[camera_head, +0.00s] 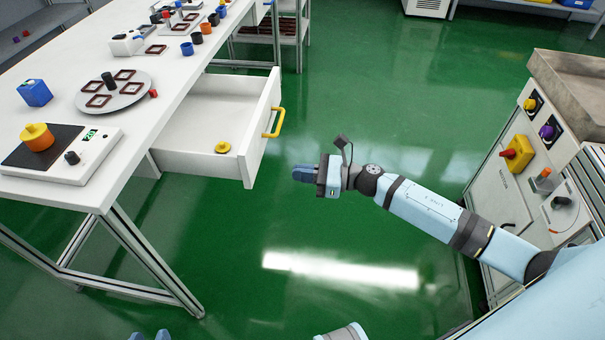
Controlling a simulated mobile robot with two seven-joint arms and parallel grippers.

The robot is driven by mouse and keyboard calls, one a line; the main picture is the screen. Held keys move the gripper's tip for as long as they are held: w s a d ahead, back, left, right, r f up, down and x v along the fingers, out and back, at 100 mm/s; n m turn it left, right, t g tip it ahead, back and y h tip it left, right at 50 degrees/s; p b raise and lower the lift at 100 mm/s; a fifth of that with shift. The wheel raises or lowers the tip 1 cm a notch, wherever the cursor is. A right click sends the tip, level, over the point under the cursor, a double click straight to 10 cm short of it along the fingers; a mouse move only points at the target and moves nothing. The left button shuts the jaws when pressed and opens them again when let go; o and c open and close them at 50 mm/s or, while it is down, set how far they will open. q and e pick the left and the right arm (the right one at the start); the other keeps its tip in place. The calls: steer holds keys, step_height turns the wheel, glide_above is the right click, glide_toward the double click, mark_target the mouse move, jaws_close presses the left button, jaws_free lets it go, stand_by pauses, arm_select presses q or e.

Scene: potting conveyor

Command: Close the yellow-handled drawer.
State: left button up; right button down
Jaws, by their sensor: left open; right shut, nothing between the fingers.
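The white drawer (256,150) stands pulled out from under the left workbench. Its yellow handle (274,123) is on the front panel, facing right. A small yellow round piece (222,147) lies inside the drawer near the front. My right gripper (298,173) is shut and empty, with blue fingers pointing left toward the drawer. It appears to the right of the drawer front and lower in the picture than the handle, apart from both.
The workbench (185,75) carries a scale (95,158) with an orange-yellow piece, a round plate (125,98), a blue box (35,93) and several small pieces. A control cabinet (505,190) stands at the right. The green floor (390,100) between is clear.

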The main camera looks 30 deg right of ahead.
steer(key=x, duration=1)
steer(key=shift+w, duration=0.1)
steer(key=shift+a, duration=0.15)
steer(key=shift+w+a, duration=0.15)
steer(key=shift+a, duration=0.05)
steer(key=b, duration=0.2)
glide_toward(166, 157)
steer(key=shift+w+a+f+b, duration=0.25)
steer(key=shift+a+f+b, duration=0.25)
steer(key=shift+b, duration=0.75)
steer(key=b+x, duration=0.3)
steer(key=x, duration=0.4)
steer(key=shift+w+a+r, duration=0.1)
steer(key=shift+w+a, duration=0.05)
steer(key=shift+w+a+r, duration=0.1)
steer(key=shift+w+a, duration=0.2)
steer(key=shift+a, duration=0.1)
steer(key=shift+r, duration=0.2)
arm_select(q)
steer(key=w+d+r+t+h, duration=0.2)
steer(key=d+r+t+h, duration=0.2)
steer(key=r, duration=0.7)
steer(key=shift+d+r+t+h, duration=0.3)
steer(key=shift+d+t, duration=0.4)
steer(key=shift+t, duration=0.3)
